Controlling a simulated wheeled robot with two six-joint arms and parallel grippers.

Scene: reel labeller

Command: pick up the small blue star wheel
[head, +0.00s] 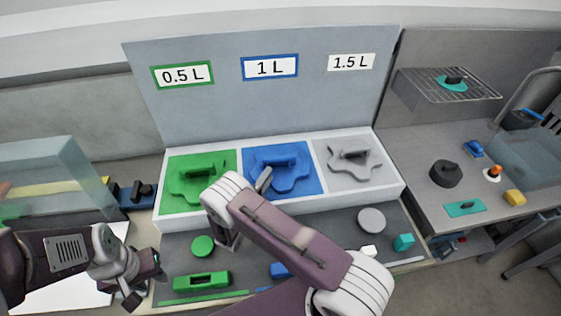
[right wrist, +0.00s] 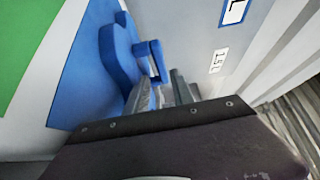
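A blue star wheel (head: 292,178) with an upright grip lies on the blue panel under the 1 L sign. Its blue grip (right wrist: 150,58) shows close up in the right wrist view, just beyond the fingertips. My right gripper (head: 264,180) is over the left part of the blue panel, beside the wheel. Its fingers (right wrist: 162,92) look parted with nothing clearly between them; whether they touch the grip cannot be told. My left gripper (head: 146,286) is at the lower left, fingers apart and empty, away from the wheel.
A green star wheel (head: 188,186) and a grey star wheel (head: 352,160) lie on the neighbouring panels of the white tray (head: 398,189). Green, blue and grey parts lie on the counter in front. A clear box stands at left. A side table (head: 410,150) at right holds several small items.

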